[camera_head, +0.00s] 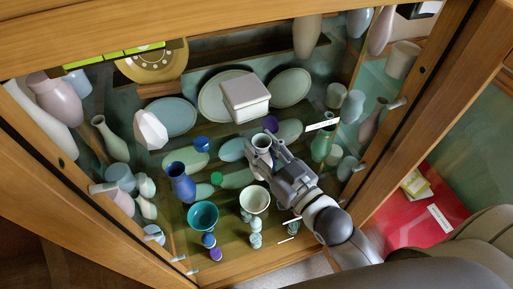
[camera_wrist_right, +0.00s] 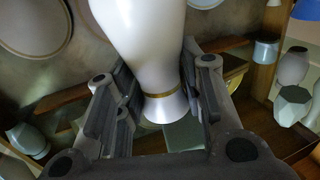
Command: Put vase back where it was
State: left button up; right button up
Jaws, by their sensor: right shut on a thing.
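A smooth white vase with a gold band at its narrow neck (camera_wrist_right: 150,40) fills the upper middle of the right wrist view. My right gripper (camera_wrist_right: 158,100) is shut on it, with one finger on each side of its narrow, flared end. In the head view my right gripper (camera_head: 262,154) reaches into the glass-fronted cabinet from the lower right. A pale round rim of the vase (camera_head: 262,142) shows between its fingers, and the rest is hidden by the gripper. My left gripper is in neither view.
Close by stand a blue vase (camera_head: 181,182), a teal bowl (camera_head: 203,215), a cream cup (camera_head: 255,200) and a green vase (camera_head: 320,148). A lidded white box (camera_head: 245,97) and upright plates (camera_head: 171,117) stand behind. The wooden cabinet frame (camera_head: 420,95) borders my arm's right.

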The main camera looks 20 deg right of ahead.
jog(key=shift+x, duration=1)
jog(key=shift+w+f, duration=0.15)
jog(key=shift+f, duration=1.6)
jog(key=o, duration=1.2)
jog(key=shift+f, duration=0.1)
jog(key=shift+o, duration=0.2)
jog(key=b+v, duration=0.1)
jog(key=v, duration=1.1)
